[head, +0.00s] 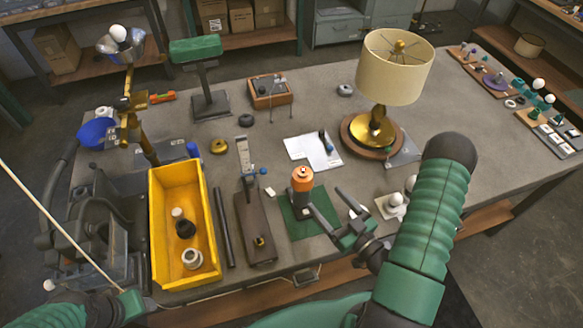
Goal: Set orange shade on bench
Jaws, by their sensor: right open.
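The orange shade (301,185) looks like a small upright cylinder with a coppery top and a darker lower part. It is over the green mat (295,222) near the bench's front edge. My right gripper (328,205) is open just right of the shade, its two fingers spread toward the back left. One finger is close to the shade's lower part; whether they touch is unclear. The grey bench (270,145) spreads behind. My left gripper (135,303) is low at the lower left, with its fingers too unclear to read.
A yellow bin (165,225) with small parts, a dark rod (223,228) and a brown board (255,230) lie left of the mat. White paper (315,152) lies behind it. A cream-shaded brass lamp (396,68) stands at the back right. White bulbs (395,200) sit right of my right gripper.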

